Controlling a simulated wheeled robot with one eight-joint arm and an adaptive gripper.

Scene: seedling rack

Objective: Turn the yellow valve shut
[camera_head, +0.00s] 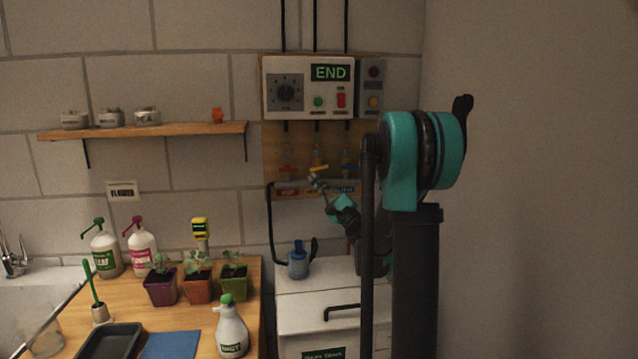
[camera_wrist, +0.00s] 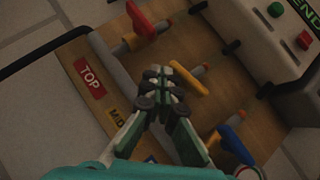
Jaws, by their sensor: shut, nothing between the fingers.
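The yellow valve (camera_wrist: 188,80) is the middle one of three on the wooden panel. Its bar handle lies across its pipe in the wrist view. In the head view its handle (camera_head: 320,168) looks nearly level. My gripper (camera_wrist: 160,74) is shut and empty, with its fingertips just left of the yellow handle in the wrist view. In the head view my gripper (camera_head: 314,178) is just below the handle. I cannot tell whether the tips touch it. The valve's pipe is partly hidden behind the fingers.
The red valve (camera_wrist: 142,20) and blue valve (camera_wrist: 231,142) flank the yellow one closely. A "TOP" label (camera_wrist: 89,78) and a partly hidden "MID" label (camera_wrist: 115,116) sit beside the grey pipe. The control box (camera_head: 308,88) above reads "END". A blue bottle (camera_head: 298,262) stands on the white cabinet below.

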